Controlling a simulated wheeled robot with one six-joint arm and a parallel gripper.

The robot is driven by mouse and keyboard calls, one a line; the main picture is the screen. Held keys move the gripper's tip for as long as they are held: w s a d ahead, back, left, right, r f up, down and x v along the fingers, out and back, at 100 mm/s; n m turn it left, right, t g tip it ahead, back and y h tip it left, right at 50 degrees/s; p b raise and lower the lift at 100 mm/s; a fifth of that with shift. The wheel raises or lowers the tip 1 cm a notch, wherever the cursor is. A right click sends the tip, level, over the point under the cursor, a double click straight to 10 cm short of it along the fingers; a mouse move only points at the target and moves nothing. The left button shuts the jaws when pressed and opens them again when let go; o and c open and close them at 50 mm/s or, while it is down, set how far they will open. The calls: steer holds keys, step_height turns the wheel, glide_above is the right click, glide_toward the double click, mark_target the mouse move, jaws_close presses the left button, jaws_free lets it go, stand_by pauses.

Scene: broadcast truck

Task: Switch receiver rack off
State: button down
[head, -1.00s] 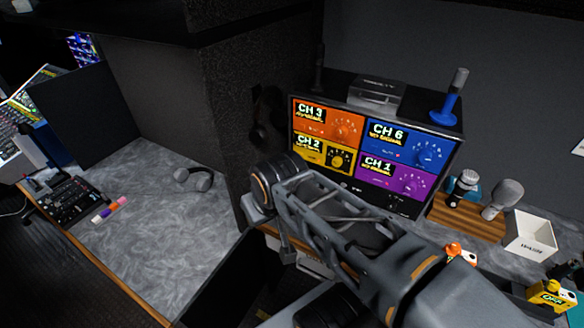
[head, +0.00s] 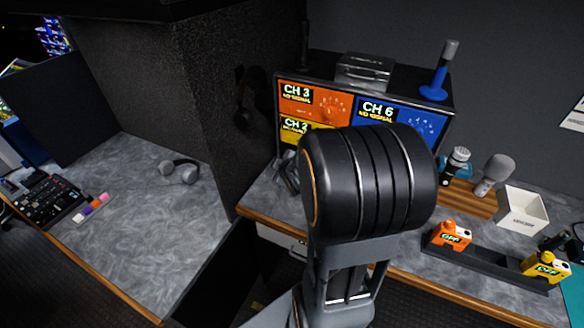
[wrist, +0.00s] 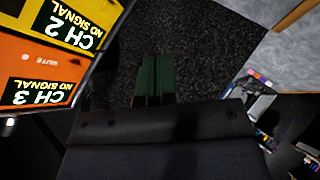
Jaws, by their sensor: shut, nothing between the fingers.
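The receiver rack (head: 315,98) is a black box with a lit front of coloured panels. Orange CH 3 and blue CH 6 read NO SIGNAL; yellow CH 2 is partly covered, and the lower right is hidden by my arm. In the wrist view the rack front (wrist: 50,50) shows upside down at the left, with CH 2 and CH 3 lit. My gripper (wrist: 155,75) is shut and empty, its dark green fingers together beside the rack front, apart from it in the picture. In the head view my arm mostly hides the gripper. No power switch is clearly visible.
Right of the rack are microphones on a wooden stand (head: 470,200), a white box (head: 522,210), and orange (head: 450,235) and yellow (head: 546,267) units reading OFF.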

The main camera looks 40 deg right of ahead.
steer(key=d+f+n+t+b, duration=0.1)
steer(key=d+f+n+t, duration=0.2)
steer(key=f, duration=0.4)
steer(key=shift+s+d+n+y, duration=0.3)
steer(key=shift+d+n, duration=0.4)
steer(key=shift+d, duration=0.35)
steer(key=shift+f, duration=0.1)
steer(key=x, duration=0.3)
steer(key=p+x, duration=0.1)
steer(key=x, duration=0.5)
steer(key=shift+w+r+p, duration=0.2)
steer(key=shift+p, duration=0.2)
steer(key=shift+w+d+f+p, duration=0.25)
steer(key=shift+w+d+f, duration=0.1)
steer(key=shift+w+d, duration=0.15)
steer(key=shift+w+d+f+p, duration=0.25)
steer(key=shift+w+d+f, duration=0.15)
steer(key=shift+d, duration=0.2)
steer(key=shift+w+d+f, duration=0.25)
steer(key=shift+d+f, duration=0.15)
steer(key=shift+d, duration=0.2)
